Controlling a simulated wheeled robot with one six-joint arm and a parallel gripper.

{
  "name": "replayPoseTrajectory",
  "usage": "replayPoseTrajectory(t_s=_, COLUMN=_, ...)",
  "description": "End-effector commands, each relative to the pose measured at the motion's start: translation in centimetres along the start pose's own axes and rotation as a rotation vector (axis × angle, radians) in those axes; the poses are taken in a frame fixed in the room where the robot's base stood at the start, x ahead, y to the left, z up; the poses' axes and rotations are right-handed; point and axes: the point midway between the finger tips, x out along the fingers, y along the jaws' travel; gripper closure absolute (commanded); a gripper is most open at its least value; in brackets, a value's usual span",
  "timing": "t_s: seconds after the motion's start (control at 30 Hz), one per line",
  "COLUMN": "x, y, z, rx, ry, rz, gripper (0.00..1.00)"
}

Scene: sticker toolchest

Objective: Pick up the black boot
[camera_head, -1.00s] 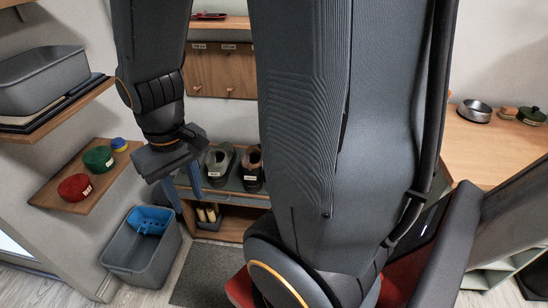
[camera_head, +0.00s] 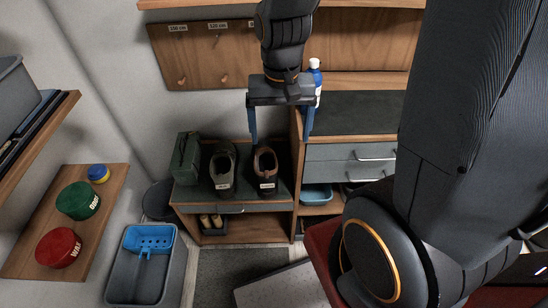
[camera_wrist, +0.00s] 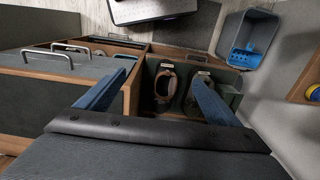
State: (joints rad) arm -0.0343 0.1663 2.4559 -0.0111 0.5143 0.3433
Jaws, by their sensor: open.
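Two boots with white labels stand side by side on a dark-topped low cabinet. The right one, a black boot (camera_head: 266,183) with a reddish-brown opening, sits near the divider of the taller unit. The left one is a grey-olive boot (camera_head: 223,184). My gripper (camera_head: 280,140) is open and empty, fingers pointing down, in front of and above the black boot and slightly to its right in the head view. In the wrist view my gripper (camera_wrist: 160,78) has the black boot (camera_wrist: 164,98) between its fingers but farther off; the grey-olive boot (camera_wrist: 192,100) is partly behind one finger.
A green box (camera_head: 185,160) stands left of the boots. A taller drawer unit (camera_head: 345,152) with a bottle (camera_head: 315,80) adjoins at right. A hook board (camera_head: 205,58) hangs above. A grey bin (camera_head: 174,280) stands on the floor at left.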

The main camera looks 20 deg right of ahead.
Motion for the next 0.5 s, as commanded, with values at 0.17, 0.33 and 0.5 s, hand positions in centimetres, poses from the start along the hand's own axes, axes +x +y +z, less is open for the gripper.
replayPoseTrajectory(t_s=0.17, x=3.4, y=-1.2, z=-4.5, rx=0.440, ry=-0.006, rz=0.007, gripper=0.00)
replayPoseTrajectory(t_s=0.33, x=7.5, y=-2.4, z=-8.2, rx=0.873, ry=-0.005, rz=0.013, gripper=0.00)
replayPoseTrajectory(t_s=0.5, x=11.6, y=-3.4, z=-10.8, rx=1.239, ry=-0.001, rz=0.015, gripper=0.00)
